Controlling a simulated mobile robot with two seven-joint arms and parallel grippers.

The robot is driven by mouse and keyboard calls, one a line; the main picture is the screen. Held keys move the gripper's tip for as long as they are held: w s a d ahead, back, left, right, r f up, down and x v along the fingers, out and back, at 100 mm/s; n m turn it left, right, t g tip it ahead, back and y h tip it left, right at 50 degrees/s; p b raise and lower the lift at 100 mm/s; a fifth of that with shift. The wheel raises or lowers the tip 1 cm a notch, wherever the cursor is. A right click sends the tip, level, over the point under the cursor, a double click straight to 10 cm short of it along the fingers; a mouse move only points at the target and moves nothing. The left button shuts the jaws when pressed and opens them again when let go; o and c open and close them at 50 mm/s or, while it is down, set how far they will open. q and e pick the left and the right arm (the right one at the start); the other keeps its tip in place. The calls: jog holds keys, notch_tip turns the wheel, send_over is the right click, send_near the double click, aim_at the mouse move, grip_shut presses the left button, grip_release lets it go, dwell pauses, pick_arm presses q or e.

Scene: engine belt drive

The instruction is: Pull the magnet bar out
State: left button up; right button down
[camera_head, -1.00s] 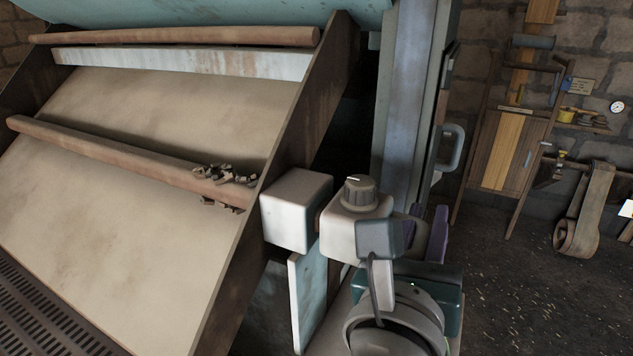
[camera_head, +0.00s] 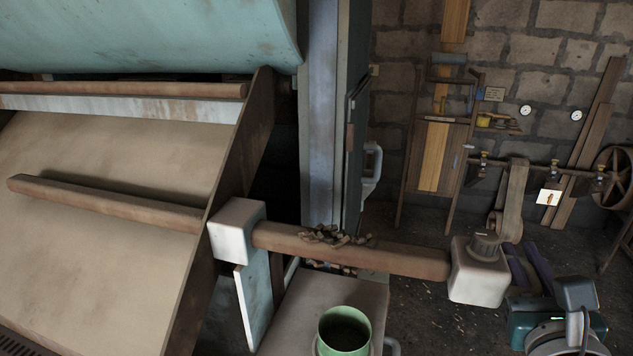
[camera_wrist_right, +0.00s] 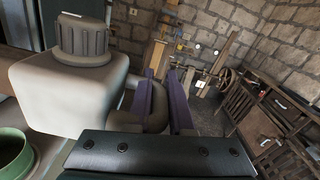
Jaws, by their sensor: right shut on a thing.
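The magnet bar (camera_head: 400,259) is a long brown rod with a clump of dark metal scraps (camera_head: 335,237) on it. It runs out of a pale block (camera_head: 237,228) on the chute's side wall to a pale end block (camera_head: 478,275) with a ridged knob. The knob (camera_wrist_right: 83,40) and block loom large in the right wrist view. My left gripper is not in view.
A brown rod section (camera_head: 110,204) lies across the tan chute (camera_head: 90,270). A green open container (camera_head: 345,333) stands on a pale ledge (camera_head: 310,295) below the bar. A grey column (camera_head: 320,110) rises behind. Floor to the right is fairly clear, with tools along the stone wall.

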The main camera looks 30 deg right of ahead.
jog(key=shift+s+d, duration=0.35)
jog(key=shift+s, duration=0.05)
jog(key=c, duration=1.1)
grip_release()
jog(key=shift+s+d, duration=0.1)
jog(key=shift+b+v, duration=1.35)
jog(key=shift+v, duration=3.65)
